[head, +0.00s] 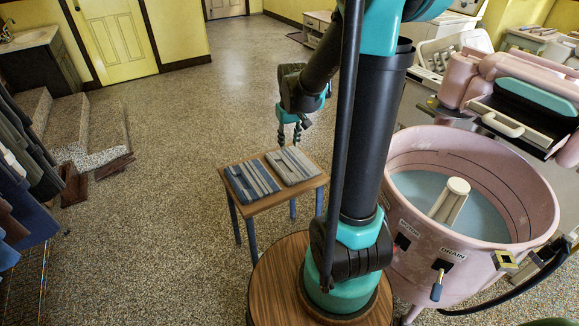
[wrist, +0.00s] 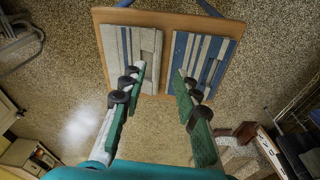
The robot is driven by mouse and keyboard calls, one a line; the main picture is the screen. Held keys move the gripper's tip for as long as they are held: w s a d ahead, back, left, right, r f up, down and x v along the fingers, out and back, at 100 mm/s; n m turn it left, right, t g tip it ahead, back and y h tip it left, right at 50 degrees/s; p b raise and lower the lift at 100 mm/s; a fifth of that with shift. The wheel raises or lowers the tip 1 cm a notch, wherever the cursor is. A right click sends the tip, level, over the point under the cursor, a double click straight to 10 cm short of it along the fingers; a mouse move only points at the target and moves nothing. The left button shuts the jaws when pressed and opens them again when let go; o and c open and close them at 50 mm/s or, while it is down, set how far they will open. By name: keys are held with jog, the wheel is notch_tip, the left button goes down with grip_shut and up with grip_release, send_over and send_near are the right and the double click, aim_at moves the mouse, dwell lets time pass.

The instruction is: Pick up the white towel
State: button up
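The white towel (head: 291,165) lies flat and folded, with grey stripes, on the right part of a small wooden stool (head: 258,207). In the wrist view the white towel (wrist: 120,45) is at upper left, partly covered by one finger. A blue striped towel (head: 251,181) lies beside it, and it is at upper right in the wrist view (wrist: 215,58). My gripper (head: 289,140) hangs above and beyond the stool in the head view. In the wrist view its fingers (wrist: 161,76) are spread wide with nothing between them, apart from both towels.
A pink wringer washer (head: 412,255) with water in its tub stands at right. Dark clothes (head: 22,165) hang at the left edge, near carpeted steps (head: 85,130). The speckled floor (head: 165,220) around the stool is clear.

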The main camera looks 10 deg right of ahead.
jog(key=n+g, duration=0.2)
send_over(277, 167)
notch_tip(277, 167, down, 4)
notch_tip(277, 167, down, 18)
jog(key=shift+w+r, duration=0.15)
jog(key=shift+r, duration=0.05)
grip_shut()
dwell(0.4)
